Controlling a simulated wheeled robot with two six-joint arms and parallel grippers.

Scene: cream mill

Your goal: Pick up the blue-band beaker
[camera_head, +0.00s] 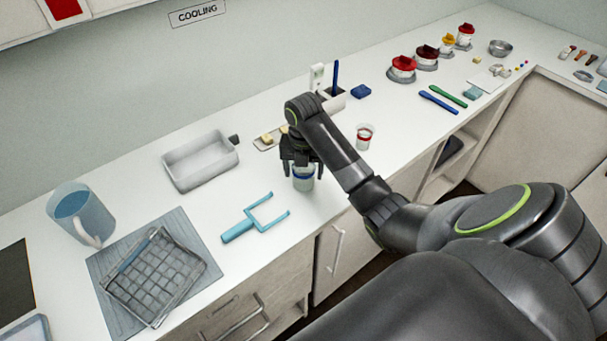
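The blue-band beaker (303,183) is a small clear cup with a blue band near its rim. It stands upright on the white counter near the front edge, right of the light-blue fork-shaped tool. My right gripper (302,168) points down over it, with one finger on each side of its upper part. The fingers are spread about as wide as the beaker. I cannot tell whether they touch it. The gripper hides part of the rim. My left gripper is not in view.
A red-band beaker (364,137) stands to the right behind my arm. The light-blue forked tool (257,217) lies to the left. Behind are a grey tray (201,166) and a small dish with yellow blocks. A blue jug (81,213) and wire rack (155,277) stand farther left.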

